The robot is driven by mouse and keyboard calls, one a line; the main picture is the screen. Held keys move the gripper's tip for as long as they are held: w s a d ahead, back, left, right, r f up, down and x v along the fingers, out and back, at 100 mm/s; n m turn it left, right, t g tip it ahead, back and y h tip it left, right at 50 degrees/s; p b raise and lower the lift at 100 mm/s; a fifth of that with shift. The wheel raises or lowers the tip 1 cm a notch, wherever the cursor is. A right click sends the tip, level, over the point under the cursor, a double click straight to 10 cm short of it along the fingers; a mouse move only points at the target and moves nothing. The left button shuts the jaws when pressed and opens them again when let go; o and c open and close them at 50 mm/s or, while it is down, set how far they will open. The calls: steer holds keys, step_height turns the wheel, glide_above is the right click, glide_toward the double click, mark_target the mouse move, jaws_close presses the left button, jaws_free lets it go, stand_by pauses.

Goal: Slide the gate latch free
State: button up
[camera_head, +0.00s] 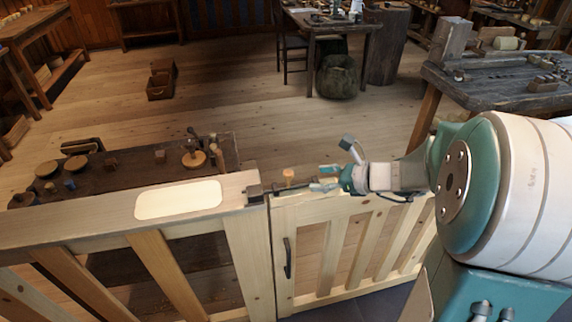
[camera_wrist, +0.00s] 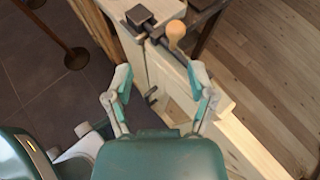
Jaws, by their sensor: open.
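The gate latch is a dark metal bolt (camera_wrist: 187,68) with a round-topped wooden knob (camera_head: 289,176), set on the top rail of the pale slatted gate (camera_head: 340,205). The knob also shows in the wrist view (camera_wrist: 175,32). A dark catch (camera_head: 255,193) sits on the fixed fence post beside the gap; the bolt seems to reach towards it, but I cannot tell how deep it sits. My gripper (camera_head: 333,163) is open and empty, to the right of the knob. In the wrist view my gripper (camera_wrist: 160,76) has its fingers spread, with the knob beyond them, not between them.
The fixed fence (camera_head: 90,222) with a pale plate (camera_head: 178,199) runs left of the gate. A black handle (camera_head: 287,258) hangs on the gate's face. A dark low bench (camera_head: 120,175) with spools stands behind the fence. A workbench (camera_head: 500,85) is at the right. Floor beyond the gate is clear.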

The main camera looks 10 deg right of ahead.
mark_target(290, 173)
steer(key=shift+m+t, duration=0.5)
steer(key=shift+m, duration=0.3)
steer(key=x, duration=0.3)
steer(key=w+d+x, duration=0.1)
steer(key=x, duration=0.6)
steer(key=shift+w+d+f, duration=0.15)
steer(key=shift+d+f, duration=0.1)
steer(key=shift+d, duration=0.05)
steer(key=shift+w+a+f, duration=0.15)
steer(key=shift+w+a, duration=0.05)
steer(key=shift+a, duration=0.3)
